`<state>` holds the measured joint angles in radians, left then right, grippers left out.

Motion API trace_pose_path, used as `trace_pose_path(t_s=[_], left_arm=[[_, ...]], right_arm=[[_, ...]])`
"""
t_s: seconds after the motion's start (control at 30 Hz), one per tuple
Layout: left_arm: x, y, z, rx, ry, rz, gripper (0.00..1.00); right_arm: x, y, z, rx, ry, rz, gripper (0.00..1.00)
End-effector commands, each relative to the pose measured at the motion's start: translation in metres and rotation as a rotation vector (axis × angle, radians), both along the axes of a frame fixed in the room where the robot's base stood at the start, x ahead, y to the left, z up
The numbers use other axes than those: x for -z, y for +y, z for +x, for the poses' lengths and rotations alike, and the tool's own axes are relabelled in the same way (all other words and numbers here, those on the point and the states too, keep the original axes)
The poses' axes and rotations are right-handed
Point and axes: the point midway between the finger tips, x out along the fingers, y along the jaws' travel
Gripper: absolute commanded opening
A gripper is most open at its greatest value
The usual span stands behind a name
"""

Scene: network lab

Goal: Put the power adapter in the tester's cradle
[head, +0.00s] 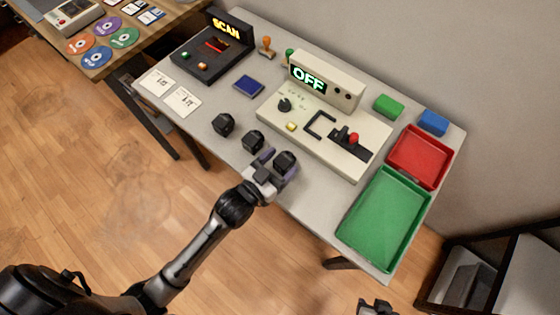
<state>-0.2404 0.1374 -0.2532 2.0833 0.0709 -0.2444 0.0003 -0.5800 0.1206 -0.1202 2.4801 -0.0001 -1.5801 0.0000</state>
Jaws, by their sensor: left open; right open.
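Three small black blocks that look like power adapters stand in a row on the grey table: a left one (223,124), a middle one (253,140) and a right one (286,159). My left gripper (278,164) is open at the right one, with its fingers to either side of it; contact cannot be told. The beige tester (290,118) has a lit "OFF" display (308,79), a dark knob, a yellow button and a red-knobbed lever (353,138). Its black bracket-shaped cradle (319,125) looks empty. My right gripper (377,308) is open at the bottom edge, partly cut off.
A green tray (385,218) and a red tray (420,157) lie at the table's right end, near green (389,106) and blue (433,122) blocks. A black scanner (210,50), stamps, a blue pad (249,86) and white cards (183,101) occupy the left.

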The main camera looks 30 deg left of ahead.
Motion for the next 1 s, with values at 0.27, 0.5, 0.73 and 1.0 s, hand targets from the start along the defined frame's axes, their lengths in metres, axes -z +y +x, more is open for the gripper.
trace_pose_path(t_s=[0.27,0.5,0.73,1.0], left_arm=[[0.000,0.000,0.000,0.000,0.000,0.000,0.72],[0.005,0.000,0.000,0.000,-0.002,-0.001,0.72],[-0.005,0.009,-0.048,0.001,0.005,0.001,0.72],[-0.003,0.023,-0.097,0.000,0.004,0.001,0.72]], right_arm=[[0.000,0.000,0.000,0.000,0.000,0.000,0.43],[0.018,0.000,0.000,0.000,0.000,0.000,0.43],[-0.011,0.000,0.001,0.001,-0.002,0.001,0.43],[-0.019,0.000,0.000,0.001,-0.001,0.001,0.43]])
